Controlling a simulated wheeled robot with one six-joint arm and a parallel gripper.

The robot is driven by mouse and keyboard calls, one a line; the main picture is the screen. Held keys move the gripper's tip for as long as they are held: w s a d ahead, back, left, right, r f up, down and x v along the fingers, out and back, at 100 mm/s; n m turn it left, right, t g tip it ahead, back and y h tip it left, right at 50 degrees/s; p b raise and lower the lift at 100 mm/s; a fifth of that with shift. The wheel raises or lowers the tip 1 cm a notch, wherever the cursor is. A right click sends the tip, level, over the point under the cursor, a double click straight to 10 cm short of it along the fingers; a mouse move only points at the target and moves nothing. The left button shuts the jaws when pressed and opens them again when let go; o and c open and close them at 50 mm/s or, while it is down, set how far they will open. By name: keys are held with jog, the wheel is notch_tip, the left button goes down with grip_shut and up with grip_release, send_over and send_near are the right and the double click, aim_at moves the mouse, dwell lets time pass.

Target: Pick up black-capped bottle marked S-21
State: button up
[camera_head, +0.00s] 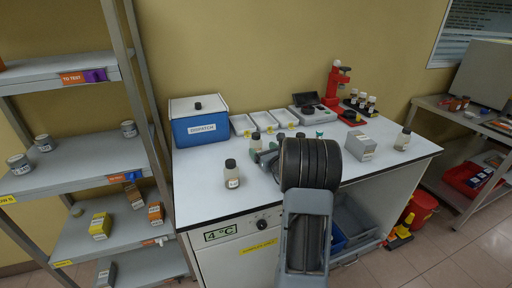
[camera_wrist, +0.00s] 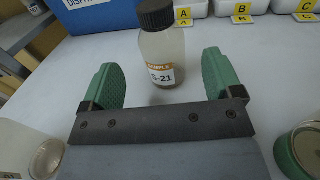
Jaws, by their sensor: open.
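The bottle marked S-21 (camera_wrist: 161,58) stands upright in the wrist view, with a black ribbed cap, clear glass and a white and orange label. My gripper (camera_wrist: 161,75) is open, its green pads on either side of the bottle. The bottle is centred between the fingertips, with visible gaps on both sides. In the head view a dark-capped bottle (camera_head: 256,141), likely the same one, stands just beyond my gripper on the white bench (camera_head: 205,200). My wrist hides much of the gripper there.
A blue DISPATCH box (camera_head: 201,128) stands at the back left, beside white trays (camera_head: 262,122) marked A, B and C. Another dark-capped bottle (camera_head: 232,174) stands front left. A grey box (camera_head: 360,146) and a further bottle (camera_head: 402,140) stand to the right.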

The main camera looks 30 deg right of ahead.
aim_at(259, 146)
jog(key=shift+w+d+p, duration=0.2)
jog(key=shift+w+p, duration=0.05)
jog(key=shift+w, duration=1.25)
jog(key=shift+w+d+p, duration=0.15)
jog(key=shift+w+p, duration=0.05)
jog(key=shift+w, duration=1.3)
jog(key=c, duration=1.1)
